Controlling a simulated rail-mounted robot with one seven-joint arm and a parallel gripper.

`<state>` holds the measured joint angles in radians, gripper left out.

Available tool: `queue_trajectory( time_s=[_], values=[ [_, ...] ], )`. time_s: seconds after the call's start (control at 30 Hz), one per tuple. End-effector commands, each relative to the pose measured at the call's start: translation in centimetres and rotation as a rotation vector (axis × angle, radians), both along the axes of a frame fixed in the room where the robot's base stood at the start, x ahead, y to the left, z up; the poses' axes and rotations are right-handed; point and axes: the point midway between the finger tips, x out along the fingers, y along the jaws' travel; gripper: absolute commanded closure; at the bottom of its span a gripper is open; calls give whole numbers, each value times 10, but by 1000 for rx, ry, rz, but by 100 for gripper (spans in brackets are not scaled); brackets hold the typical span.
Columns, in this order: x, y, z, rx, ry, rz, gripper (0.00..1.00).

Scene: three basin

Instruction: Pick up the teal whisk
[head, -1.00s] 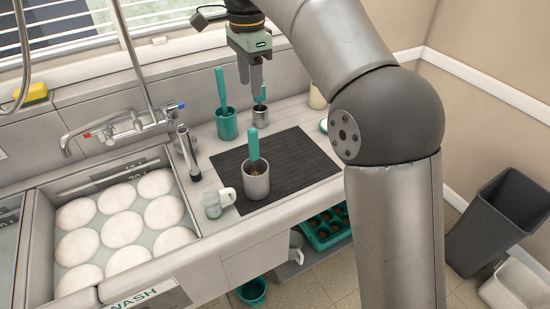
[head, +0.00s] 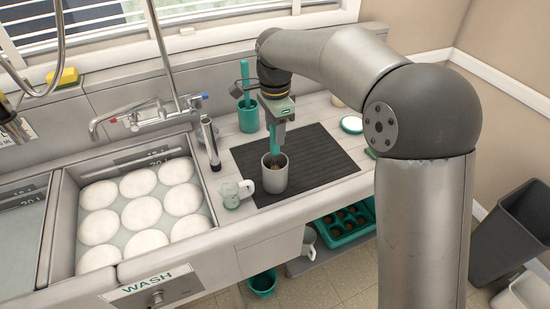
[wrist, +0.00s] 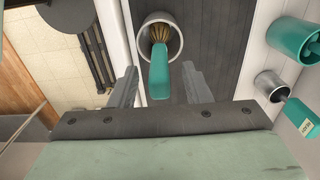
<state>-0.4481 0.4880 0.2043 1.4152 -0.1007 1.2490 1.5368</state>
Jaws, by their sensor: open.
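A teal-handled tool (head: 271,142) stands in a grey cup (head: 274,181) on the dark mat; in the wrist view its teal handle (wrist: 159,76) points toward the camera, with tan bristles in the cup (wrist: 172,48). My gripper (head: 277,140) is open above the cup, fingers down. In the wrist view the handle lies between the two open fingers; no contact shows. A second teal handle stands in a teal cup (head: 249,118), and a third (wrist: 298,113) in a small metal cup (wrist: 271,84). Which of these is the whisk I cannot tell for sure.
A glass mug (head: 233,196) stands just left of the grey cup. A metal cylinder (head: 211,146) stands by the sink (head: 128,265) of white plates. The mat (head: 320,166) is clear to the right. A window ledge rises behind.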

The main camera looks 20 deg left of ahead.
Motion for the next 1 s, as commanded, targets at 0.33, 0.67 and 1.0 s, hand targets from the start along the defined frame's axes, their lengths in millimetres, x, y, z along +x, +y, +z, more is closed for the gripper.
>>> queue_trajectory(
  time_s=[0.33, 0.67, 1.0],
  values=[
    [0, 0, -11, 1, 0, 0, 56],
    [0, 0, -11, 1, -1, 0, 100],
    [1, 1, 15, 3, -5, 1, 100]
  ],
)
